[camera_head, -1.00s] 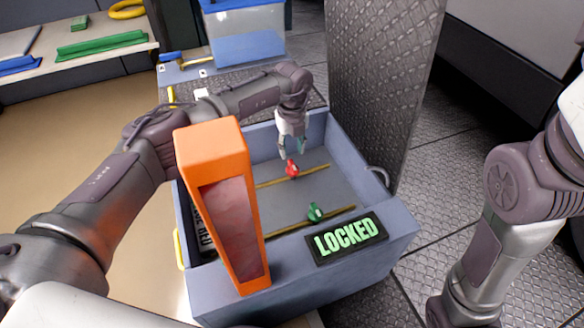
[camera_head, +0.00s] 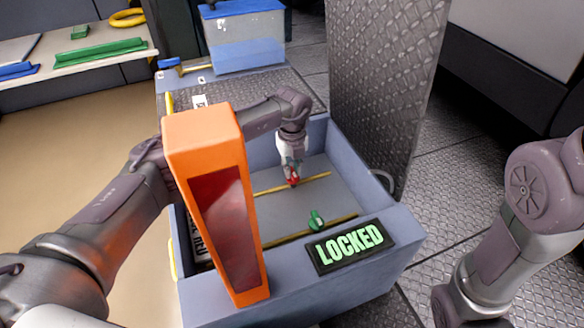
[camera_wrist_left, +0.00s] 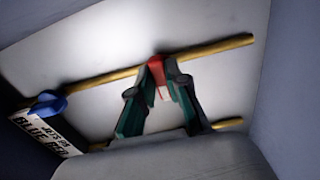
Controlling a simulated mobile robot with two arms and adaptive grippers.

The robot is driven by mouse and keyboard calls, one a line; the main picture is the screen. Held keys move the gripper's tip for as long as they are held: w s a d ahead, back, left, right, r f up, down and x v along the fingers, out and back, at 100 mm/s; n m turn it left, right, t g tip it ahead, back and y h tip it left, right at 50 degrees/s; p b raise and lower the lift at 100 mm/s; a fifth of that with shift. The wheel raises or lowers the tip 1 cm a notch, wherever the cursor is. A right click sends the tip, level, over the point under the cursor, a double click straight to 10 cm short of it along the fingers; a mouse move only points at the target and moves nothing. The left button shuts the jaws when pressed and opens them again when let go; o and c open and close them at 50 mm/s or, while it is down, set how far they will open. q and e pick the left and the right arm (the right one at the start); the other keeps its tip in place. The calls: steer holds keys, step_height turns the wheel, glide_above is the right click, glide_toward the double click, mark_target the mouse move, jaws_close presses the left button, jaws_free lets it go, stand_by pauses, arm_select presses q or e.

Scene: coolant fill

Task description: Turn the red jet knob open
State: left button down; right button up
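The red knob (camera_head: 293,181) sits on the far brass pipe inside the grey-blue box (camera_head: 372,240). It also shows in the left wrist view (camera_wrist_left: 155,66), with a white mark on its front. My left gripper (camera_head: 291,172) reaches down into the box at the red knob. In the left wrist view its two dark green fingers (camera_wrist_left: 162,88) stand either side of the knob and their tips close in on it. My right arm is at the right, but its gripper is outside the view.
A green knob (camera_head: 316,220) sits on the nearer brass pipe. A blue knob (camera_wrist_left: 47,104) and a lettered label (camera_wrist_left: 50,141) show in the wrist view. A tall metal panel (camera_head: 385,85) is at the right.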

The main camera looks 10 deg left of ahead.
arm_select(q)
steer(key=shift+m, duration=0.3)
steer(key=m+p, duration=0.1)
steer(key=m, duration=0.1)
steer(key=shift+d+r+m, duration=0.1)
steer(key=shift+m, duration=0.2)
steer(key=m, duration=0.2)
steer(key=shift+w+m, duration=0.1)
steer(key=shift+m, duration=0.3)
steer(key=m, duration=0.3)
steer(key=shift+d+m, duration=0.1)
steer(key=shift+m, duration=1.1)
steer(key=m, duration=0.4)
steer(key=shift+d, duration=0.15)
steer(key=shift+m, duration=1.2)
